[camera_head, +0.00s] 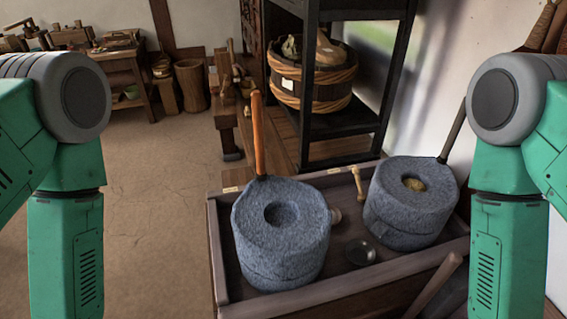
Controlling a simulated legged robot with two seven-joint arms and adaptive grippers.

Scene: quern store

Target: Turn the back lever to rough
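Two grey stone querns stand in a wooden tray-like stand (285,300). The left quern (252,232) has an orange-brown wooden handle (258,135) rising upright at its back. The right quern (400,215) has yellowish grain in its hole and a dark handle (453,132) slanting up to the right. A small light wooden lever (358,185) stands near the stand's back edge, between the querns, tilted slightly. Small pale labels (333,170) sit on the back rim, too small to read. My two arms show at the left and right edges; both grippers are out of view.
A wooden bar (435,287) slants at the stand's front right. Behind stands a black shelf (345,125) with a wooden tub (318,82). The floor at left is clear.

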